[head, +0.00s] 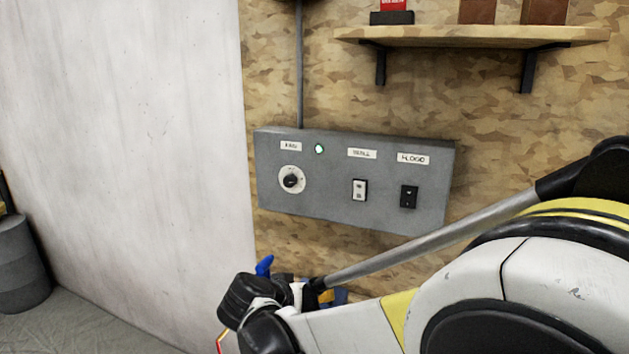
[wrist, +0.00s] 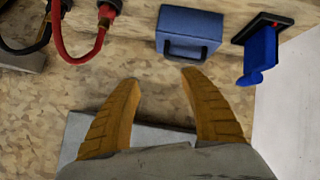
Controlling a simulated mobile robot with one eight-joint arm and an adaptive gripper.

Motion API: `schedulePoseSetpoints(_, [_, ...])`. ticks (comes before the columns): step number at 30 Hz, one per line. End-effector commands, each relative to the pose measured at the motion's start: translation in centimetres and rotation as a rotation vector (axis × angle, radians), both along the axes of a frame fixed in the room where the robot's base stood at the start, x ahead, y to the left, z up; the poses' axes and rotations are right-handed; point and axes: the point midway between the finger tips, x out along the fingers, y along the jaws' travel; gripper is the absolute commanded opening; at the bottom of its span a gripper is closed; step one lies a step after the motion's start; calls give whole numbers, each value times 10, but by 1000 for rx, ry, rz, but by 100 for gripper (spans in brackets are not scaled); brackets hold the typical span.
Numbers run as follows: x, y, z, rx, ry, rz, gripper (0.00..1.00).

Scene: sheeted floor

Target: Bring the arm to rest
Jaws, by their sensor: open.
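My arm (head: 480,290) reaches in from the lower right of the head view, with its wrist end low in front of the chipboard wall. My gripper (wrist: 160,76) shows in the wrist view as two orange-brown fingers spread apart with nothing between them. In the head view its fingers are mostly hidden behind the wrist. The fingertips point toward a blue box with a handle (wrist: 189,33) and look apart from it. A grey surface (wrist: 150,135) lies behind the finger bases.
A grey panel (head: 330,200) with a dial (head: 291,180), a green light (head: 319,149) and two switches is on the wall. A shelf (head: 470,36) is above. A blue lever (wrist: 261,55) and red and black cables (wrist: 75,45) are near the gripper. A dark drum (head: 18,262) stands left.

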Motion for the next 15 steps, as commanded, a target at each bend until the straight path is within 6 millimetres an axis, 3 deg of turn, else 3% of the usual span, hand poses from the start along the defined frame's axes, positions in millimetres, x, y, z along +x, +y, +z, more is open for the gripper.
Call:
schedulePoseSetpoints(1, [-11, -29, 10, 15, 45, -1, 51])
schedulePoseSetpoints(6, [-59, -100, 31, 82, 184, 40, 51])
schedulePoseSetpoints(12, [-133, -159, 40, 188, 275, 104, 51])
schedulePoseSetpoints(15, [-171, -178, 38, 243, 290, 138, 51])
